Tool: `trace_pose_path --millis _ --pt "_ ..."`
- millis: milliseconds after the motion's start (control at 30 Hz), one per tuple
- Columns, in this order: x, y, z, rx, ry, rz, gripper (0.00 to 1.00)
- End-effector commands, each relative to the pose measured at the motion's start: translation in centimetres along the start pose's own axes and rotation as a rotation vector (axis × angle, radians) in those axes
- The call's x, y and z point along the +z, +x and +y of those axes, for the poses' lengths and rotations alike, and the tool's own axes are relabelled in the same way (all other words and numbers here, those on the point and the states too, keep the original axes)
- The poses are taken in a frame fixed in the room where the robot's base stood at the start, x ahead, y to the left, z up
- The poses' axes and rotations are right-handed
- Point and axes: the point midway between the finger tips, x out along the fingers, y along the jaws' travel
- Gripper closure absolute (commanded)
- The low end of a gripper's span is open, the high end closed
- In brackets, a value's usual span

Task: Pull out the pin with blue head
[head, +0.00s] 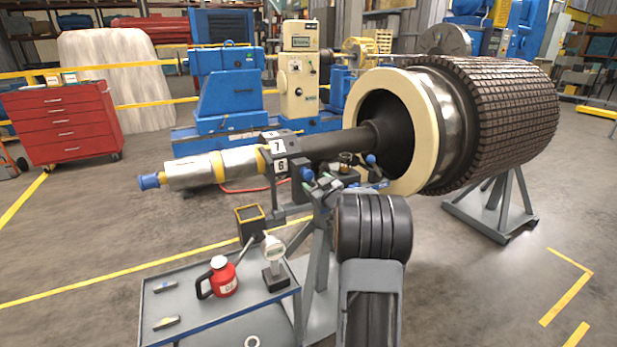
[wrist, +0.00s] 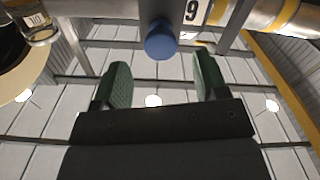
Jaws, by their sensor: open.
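The pin's blue head (wrist: 161,40) shows in the wrist view as a round knob at the end of a dark bar, beside a number plate. In the head view a blue knob (head: 307,174), beside the plate marked 6, appears to be the same head. My gripper (wrist: 163,78) is open, with its two green fingers apart and nothing held. The blue head appears centred between the fingertips and slightly beyond them. Contact is not visible. In the head view my dark arm covers much of the wrist, and the fingers are hard to make out. The pin's shaft is hidden.
A large rotor (head: 500,110) stands at the right, its shaft (head: 340,146) running left through the stand. Another blue knob (head: 371,160) and a small jar (head: 346,158) are close by. A tool cart (head: 190,285) with a red can (head: 222,278) and a gauge (head: 273,250) stands front left.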

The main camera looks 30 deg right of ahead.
Motion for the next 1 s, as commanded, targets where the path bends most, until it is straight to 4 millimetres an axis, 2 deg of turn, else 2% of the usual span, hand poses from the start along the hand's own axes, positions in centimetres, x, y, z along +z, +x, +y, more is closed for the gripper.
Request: trace_pose_path --millis 33,200,400,833,1000 --pt "0.0 1.0 -0.1 -0.002 0.0 -0.001 0.33" --pt "0.0 3.5 -0.1 -0.001 0.001 -0.001 0.33" --pt "0.0 5.1 0.0 0.0 0.001 -0.002 0.33" --pt "0.0 5.6 0.0 0.0 0.0 -0.001 0.34" --pt "0.0 5.6 0.0 0.001 0.0 -0.001 0.51"
